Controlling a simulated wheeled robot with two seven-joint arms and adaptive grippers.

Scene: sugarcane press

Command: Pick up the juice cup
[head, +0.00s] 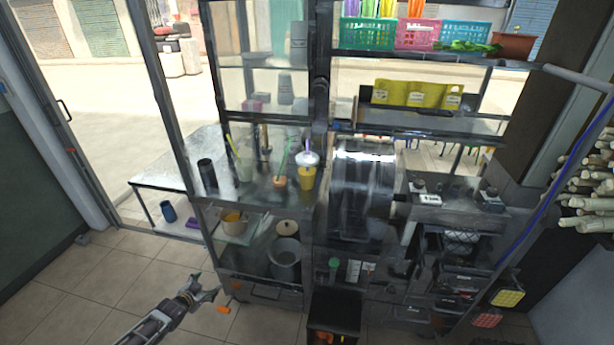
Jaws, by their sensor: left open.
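A yellow cup (307,179) stands on the metal counter (265,195), just left of the press drum (362,185). A pale cup with a yellow-green straw (244,170) stands further left on the same counter. An orange-based cup with a green straw (279,181) and a white-lidded cup with a purple straw (308,158) stand near the yellow one. I cannot tell for sure which is the juice cup. My left gripper (208,285) is open and empty, low over the tiled floor, in front of and below the counter, well apart from the cups. My right gripper is not in view.
A dark cylinder (207,172) stands at the counter's left end. A lower shelf holds a yellow container (232,221) and a large pot (285,258). Upright metal posts frame the counter. Sugarcane stalks (590,190) are stacked at the right. The floor at left is mostly free.

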